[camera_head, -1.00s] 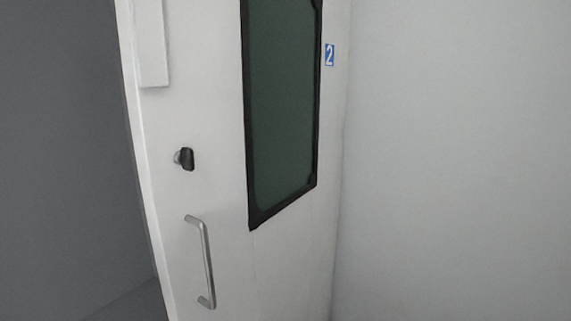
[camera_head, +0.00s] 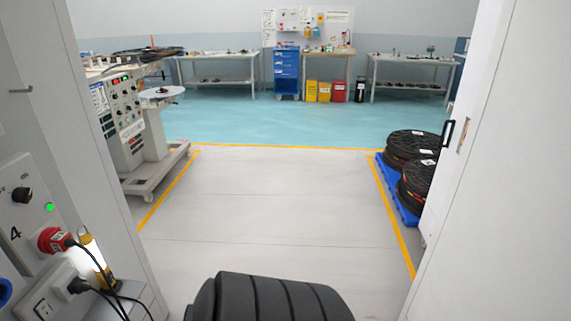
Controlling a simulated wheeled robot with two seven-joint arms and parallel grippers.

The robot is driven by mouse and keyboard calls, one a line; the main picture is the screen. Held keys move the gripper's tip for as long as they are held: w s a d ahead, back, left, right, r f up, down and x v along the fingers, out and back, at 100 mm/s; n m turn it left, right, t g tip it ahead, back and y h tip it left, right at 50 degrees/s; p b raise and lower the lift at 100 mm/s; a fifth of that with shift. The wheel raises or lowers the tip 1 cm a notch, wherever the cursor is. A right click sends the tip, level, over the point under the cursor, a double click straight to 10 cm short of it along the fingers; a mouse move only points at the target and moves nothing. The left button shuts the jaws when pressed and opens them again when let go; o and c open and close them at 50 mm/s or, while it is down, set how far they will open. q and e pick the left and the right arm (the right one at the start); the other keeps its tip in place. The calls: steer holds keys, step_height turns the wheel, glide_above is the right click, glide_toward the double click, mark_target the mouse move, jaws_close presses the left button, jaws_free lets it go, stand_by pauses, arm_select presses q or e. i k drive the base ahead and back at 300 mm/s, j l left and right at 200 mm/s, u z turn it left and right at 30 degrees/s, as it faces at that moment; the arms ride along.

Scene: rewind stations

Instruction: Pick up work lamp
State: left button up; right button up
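The work lamp (camera_head: 95,258) is in the head view at the lower left. It has a yellow body and a bright, lit white face, and it stands slightly tilted on a grey ledge beside a control panel. Black cables run in front of it and hide part of its lower end. Neither of my grippers shows in this view.
A red button (camera_head: 54,240) and a black plug (camera_head: 78,286) sit close to the lamp. White walls flank an opening onto clear grey floor (camera_head: 270,200). A machine (camera_head: 125,125) stands left, black reels (camera_head: 412,145) on a blue pallet right, workbenches behind.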

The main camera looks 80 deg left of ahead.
mark_target(87, 240)
steer(key=u, duration=4.2)
